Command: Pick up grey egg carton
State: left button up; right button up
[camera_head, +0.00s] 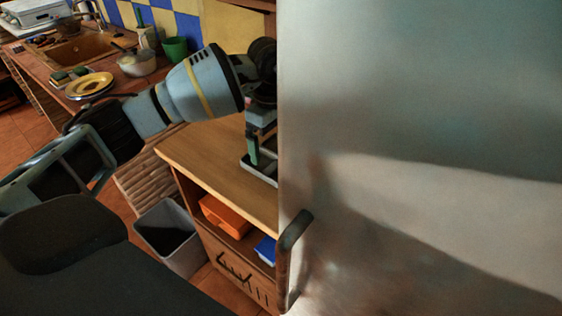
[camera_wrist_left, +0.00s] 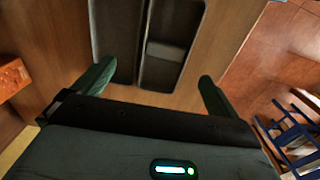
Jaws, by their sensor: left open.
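A dark grey, shallow, open tray-like object with two long compartments (camera_wrist_left: 118,45) lies on a wooden surface in the left wrist view. It may be the grey egg carton; I cannot be sure. In the head view, a grey object (camera_head: 262,172) on the wooden counter is partly hidden by a large pale panel. My left gripper (camera_head: 257,148) points down just above it. In the left wrist view my gripper (camera_wrist_left: 153,88) is open, its two green fingers spread apart with the tray-like object ahead between them. My right gripper is in neither view.
The pale panel (camera_head: 430,110) with a dark handle (camera_head: 291,250) blocks the right side. The wooden counter (camera_head: 205,150) has bare room at left. Below are an orange box (camera_head: 224,214) and a grey bin (camera_head: 170,240). A yellow plate (camera_head: 90,84) and green cup (camera_head: 175,48) stand farther back.

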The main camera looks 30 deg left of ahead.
pick_arm(q)
jog(key=shift+w+f, duration=0.1)
jog(key=shift+f, duration=0.45)
jog(key=shift+f+p, duration=0.35)
jog(key=shift+f, duration=2.2)
jog(key=c, duration=1)
notch_tip(320, 180, up, 10)
